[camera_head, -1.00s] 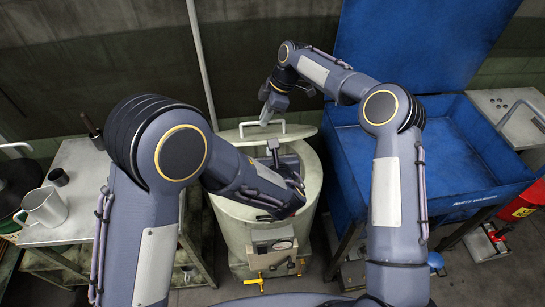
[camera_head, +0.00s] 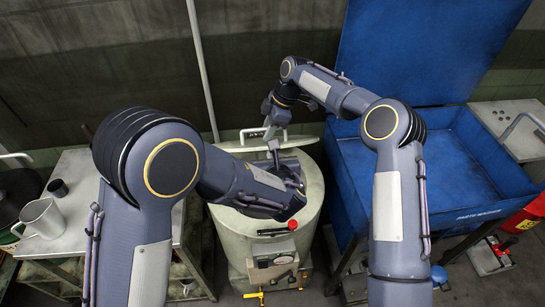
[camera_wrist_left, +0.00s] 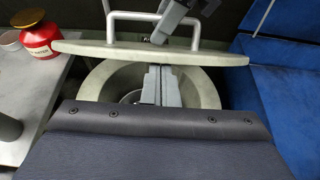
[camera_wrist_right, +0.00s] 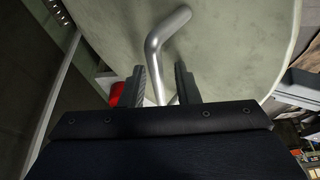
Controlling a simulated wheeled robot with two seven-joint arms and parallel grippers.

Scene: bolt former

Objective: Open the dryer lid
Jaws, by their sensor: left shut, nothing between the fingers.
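The dryer (camera_head: 262,233) is a pale cylindrical drum in the middle of the head view. Its lid (camera_head: 225,147) is tilted up at the back; the left wrist view shows it (camera_wrist_left: 85,48) nearly edge-on above the open drum mouth (camera_wrist_left: 205,88). A bent metal handle (camera_wrist_right: 154,48) stands on the lid's outer face. My right gripper (camera_head: 271,128) is at the handle; its fingers (camera_wrist_right: 160,75) are apart, with the bar between them. My left gripper (camera_wrist_left: 162,70) is shut and empty over the opening, tips at the lid's lower edge. Contact is unclear.
A blue bin (camera_head: 500,205) with a raised blue panel stands close on the right. A table with a metal mug (camera_head: 42,218) is on the left. A red can (camera_wrist_left: 40,40) stands left of the lid. A wall (camera_head: 120,60) rises behind.

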